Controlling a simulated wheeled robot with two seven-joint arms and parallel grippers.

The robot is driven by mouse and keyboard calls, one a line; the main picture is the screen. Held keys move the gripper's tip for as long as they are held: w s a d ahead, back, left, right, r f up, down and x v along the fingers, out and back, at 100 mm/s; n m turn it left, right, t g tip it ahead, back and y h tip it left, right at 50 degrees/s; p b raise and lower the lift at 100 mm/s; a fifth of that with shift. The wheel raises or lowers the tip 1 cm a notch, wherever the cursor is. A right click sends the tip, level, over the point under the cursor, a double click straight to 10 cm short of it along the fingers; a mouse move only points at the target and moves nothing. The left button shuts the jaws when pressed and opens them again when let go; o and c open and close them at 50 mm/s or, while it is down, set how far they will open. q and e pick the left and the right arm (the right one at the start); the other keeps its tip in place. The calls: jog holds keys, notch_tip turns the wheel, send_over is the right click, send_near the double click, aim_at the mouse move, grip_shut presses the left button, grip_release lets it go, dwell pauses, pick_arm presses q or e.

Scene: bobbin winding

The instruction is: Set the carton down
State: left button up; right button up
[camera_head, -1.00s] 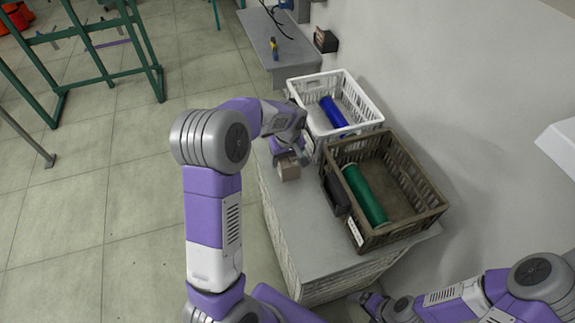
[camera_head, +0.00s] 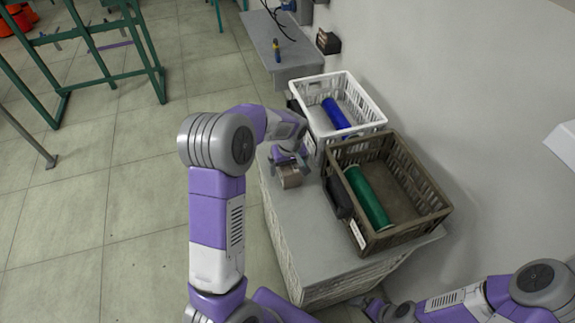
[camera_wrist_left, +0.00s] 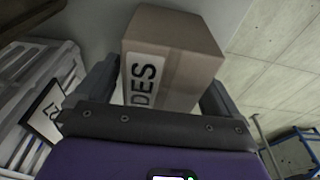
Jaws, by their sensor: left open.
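The carton (camera_head: 289,180) is a small brown box on the grey bench top, left of the two crates. In the left wrist view the carton (camera_wrist_left: 172,62) sits upright between my fingers, with black letters on a white label. My left gripper (camera_head: 290,171) is open, one finger on each side of the carton. Whether either finger touches it I cannot tell. The carton's underside is hidden. My right gripper (camera_head: 372,306) is low at the bench's near end, partly hidden, and its jaws are too small to read.
A white crate (camera_head: 367,97) with a blue roll stands behind a brown crate (camera_head: 425,222) with a green roll, along the bench's wall side. A black item (camera_head: 338,197) is by the brown crate's left side. The bench top (camera_head: 305,235) is bare in front of the carton.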

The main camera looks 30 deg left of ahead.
pick_arm(q)
jog(key=r+p, duration=0.1)
jog(key=r, duration=0.3)
jog(key=d+r+p, duration=0.1)
jog(key=r, duration=0.3)
jog(key=s+r+p, duration=0.1)
jog(key=r, duration=0.3)
jog(key=shift+s+d+r+p, duration=0.1)
jog(key=shift+d+r+p, duration=0.05)
jog(key=shift+p, duration=0.25)
